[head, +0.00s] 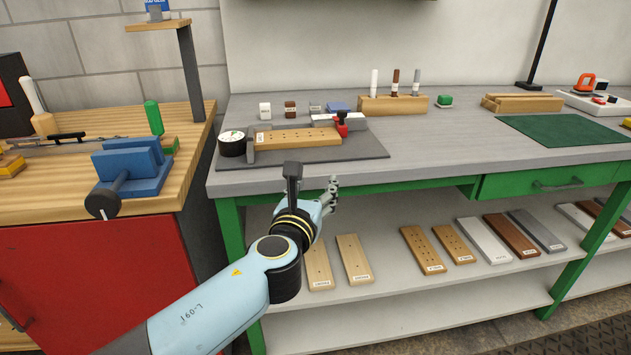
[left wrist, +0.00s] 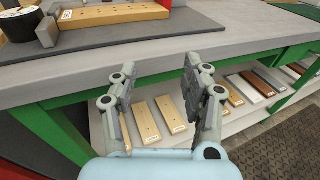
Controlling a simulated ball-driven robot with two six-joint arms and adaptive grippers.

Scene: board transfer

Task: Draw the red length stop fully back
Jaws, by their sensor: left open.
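The red length stop (head: 341,127) sits at the right end of a drilled wooden board (head: 297,138) on the dark mat (head: 372,148) on the grey bench. It has a black part on top and stands in front of a light rail. My left gripper (head: 334,190) is open and empty, in front of the bench's front edge and below the stop. In the left wrist view the open jaws (left wrist: 158,90) point toward the bench edge and the shelf, with nothing between them. The stop is out of that view. My right gripper is not in view.
A round black dial pot (head: 232,143) stands left of the board. Small blocks and a wooden pen holder (head: 392,105) stand behind. A green mat (head: 563,130) lies to the right. Several boards lie on the lower shelf (head: 385,285). A blue vise (head: 130,170) stands at left.

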